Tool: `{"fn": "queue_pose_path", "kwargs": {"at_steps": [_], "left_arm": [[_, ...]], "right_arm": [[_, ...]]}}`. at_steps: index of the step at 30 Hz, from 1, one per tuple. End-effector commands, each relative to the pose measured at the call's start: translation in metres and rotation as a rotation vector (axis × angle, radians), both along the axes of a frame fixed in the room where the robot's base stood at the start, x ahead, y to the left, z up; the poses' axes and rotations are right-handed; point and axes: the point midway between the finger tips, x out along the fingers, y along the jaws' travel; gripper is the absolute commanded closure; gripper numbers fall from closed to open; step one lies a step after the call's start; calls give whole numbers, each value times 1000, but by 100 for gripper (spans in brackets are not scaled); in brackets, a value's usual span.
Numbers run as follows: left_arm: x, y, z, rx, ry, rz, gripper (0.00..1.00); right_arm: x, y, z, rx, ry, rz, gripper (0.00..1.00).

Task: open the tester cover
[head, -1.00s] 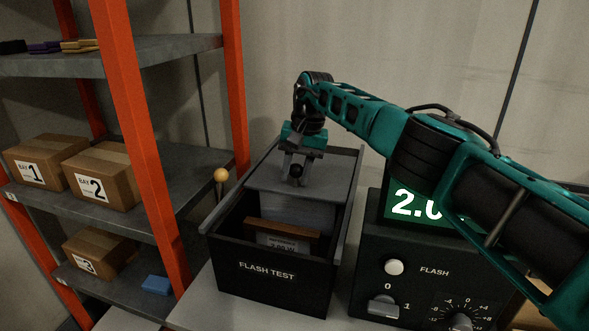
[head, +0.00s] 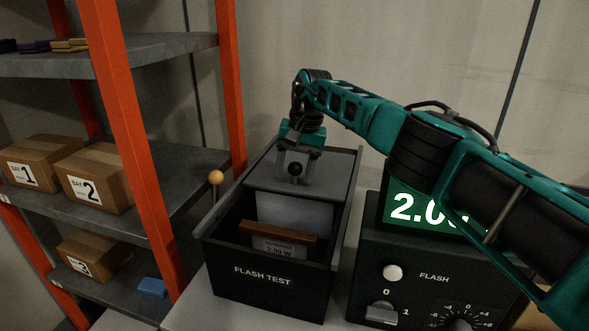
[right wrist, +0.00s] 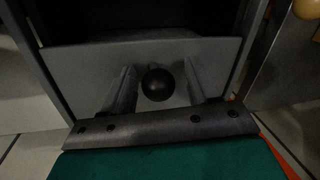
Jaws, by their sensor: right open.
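The tester is a dark box (head: 262,279) marked FLASH TEST. Its grey cover (head: 330,172) sits over the back part of the box, and the front part is uncovered. A black ball knob (head: 296,168) stands on the cover; it also shows in the right wrist view (right wrist: 157,84). My right gripper (head: 294,172) is at the knob with its fingers open, one on each side of it. In the right wrist view a gap shows between the knob and each finger. My left gripper is not in view.
A brown block with a label (head: 279,240) is inside the box's open front. A FLASH control unit (head: 420,275) with a lit display stands at the right. An orange-framed shelf (head: 130,110) with boxes is at the left. A tan ball (head: 216,178) stands beside the tester.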

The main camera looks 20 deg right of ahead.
Motion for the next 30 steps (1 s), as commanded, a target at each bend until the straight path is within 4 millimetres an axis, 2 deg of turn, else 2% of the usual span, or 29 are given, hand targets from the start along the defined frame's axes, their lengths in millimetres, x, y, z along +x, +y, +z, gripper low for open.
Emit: {"fn": "queue_pose_path", "kwargs": {"at_steps": [6, 10, 14, 22, 27, 30], "left_arm": [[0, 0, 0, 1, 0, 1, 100], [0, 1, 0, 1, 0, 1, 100], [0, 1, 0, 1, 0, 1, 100], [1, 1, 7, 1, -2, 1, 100], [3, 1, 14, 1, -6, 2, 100], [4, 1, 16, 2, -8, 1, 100]], "right_arm": [[0, -1, 0, 0, 1, -1, 40], [0, -3, 10, 0, -1, -1, 40], [-2, -7, 33, -2, -4, -1, 40], [-7, -17, 94, -2, -2, -2, 40], [-9, -21, 118, -1, 0, -1, 40], [-10, -23, 124, 0, 0, -2, 40]]}}
